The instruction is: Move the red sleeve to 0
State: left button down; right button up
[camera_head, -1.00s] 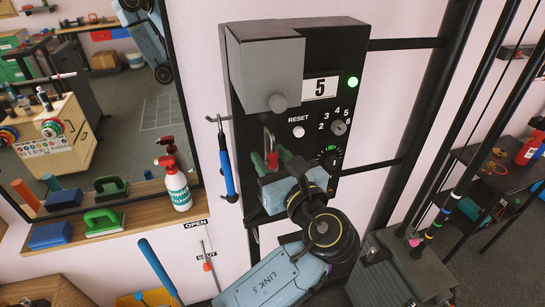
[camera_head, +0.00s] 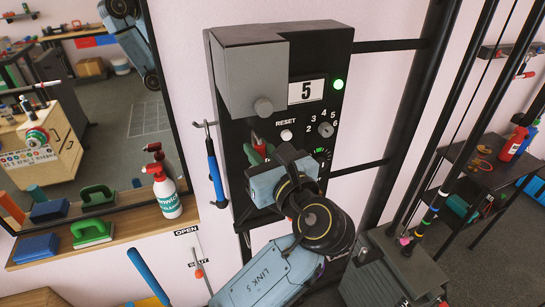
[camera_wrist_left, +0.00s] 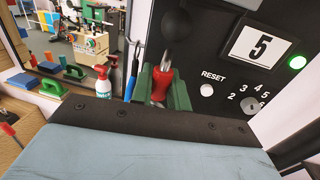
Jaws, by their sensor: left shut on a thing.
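The red sleeve (camera_wrist_left: 161,84) sits on a thin metal rod at the front of the black panel (camera_wrist_left: 200,45). My left gripper (camera_wrist_left: 162,88) is shut on it, with green fingers on both sides. The sleeve's lower part is hidden by my wrist. The display (camera_head: 306,89) reads 5, and a green lamp (camera_head: 338,85) beside it is lit. My right gripper is not in view.
A grey box with a knob (camera_head: 263,106) juts out above the gripper. A reset button (camera_head: 286,135) and a numbered dial (camera_head: 326,130) are to the right. A blue-handled tool (camera_head: 215,170) hangs at the left. A spray bottle (camera_head: 166,190) stands on the shelf.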

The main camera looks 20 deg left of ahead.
pick_arm(q)
jog(key=c, duration=1.4)
grip_release()
jog(key=shift+r, duration=0.1)
jog(key=b+v, duration=0.2)
jog(key=v, duration=1.1)
jog(key=shift+s+d+b, duration=0.15)
jog(key=shift+s+b, duration=0.05)
jog(key=shift+b, duration=0.1)
